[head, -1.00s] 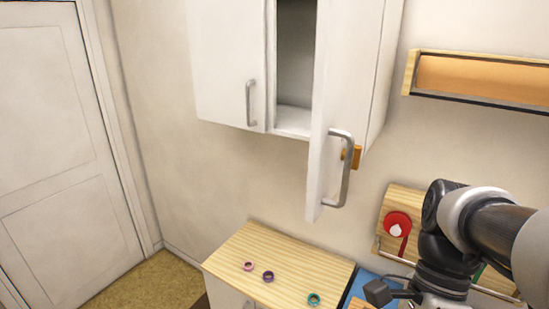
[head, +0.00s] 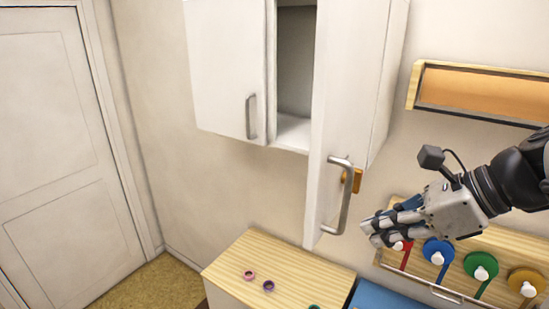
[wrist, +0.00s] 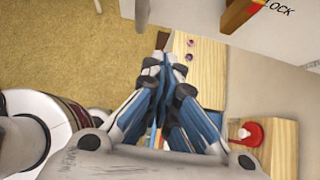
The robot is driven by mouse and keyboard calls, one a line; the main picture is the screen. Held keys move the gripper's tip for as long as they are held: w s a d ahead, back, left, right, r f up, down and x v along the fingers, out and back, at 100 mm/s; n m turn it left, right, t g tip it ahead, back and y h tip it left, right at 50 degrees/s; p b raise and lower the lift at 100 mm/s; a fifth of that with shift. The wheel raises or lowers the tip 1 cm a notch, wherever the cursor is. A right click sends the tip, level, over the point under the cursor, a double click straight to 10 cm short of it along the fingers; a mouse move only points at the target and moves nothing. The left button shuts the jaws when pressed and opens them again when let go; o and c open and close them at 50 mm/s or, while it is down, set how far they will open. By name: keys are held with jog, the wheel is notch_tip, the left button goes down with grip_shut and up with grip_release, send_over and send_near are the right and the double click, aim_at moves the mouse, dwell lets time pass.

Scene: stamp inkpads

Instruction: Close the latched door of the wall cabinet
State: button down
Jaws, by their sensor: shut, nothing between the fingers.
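The white wall cabinet (head: 394,85) has its right door (head: 340,90) standing open, with the dark interior (head: 295,60) showing beside it. A grey bar handle (head: 345,200) is on this door, and an orange latch piece (head: 357,180) shows behind the handle. In the wrist view an orange piece (wrist: 237,14) lies at the top beside the printed word LOCK. My gripper (head: 368,232) is shut and empty, just right of the handle's lower end and apparently apart from it. Its closed fingers show in the wrist view (wrist: 157,65).
The left cabinet door (head: 228,70) is shut. Below is a wooden-topped counter (head: 290,265) with small rings (head: 249,275). A board with coloured round inkpads (head: 438,250) is behind and below my arm. An orange-backed wall shelf (head: 480,90) hangs above it.

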jog(key=shift+w+a+f, duration=0.25)
jog(key=shift+w+a, duration=0.3)
jog(key=shift+a, duration=0.15)
jog(key=shift+w+a+f, duration=0.2)
jog(key=shift+w+a, duration=0.35)
jog(key=shift+a, duration=0.2)
jog(key=shift+w+a+f, duration=0.25)
jog(key=shift+w+a, duration=0.3)
jog(key=shift+a, duration=0.15)
jog(key=shift+a, duration=0.1)
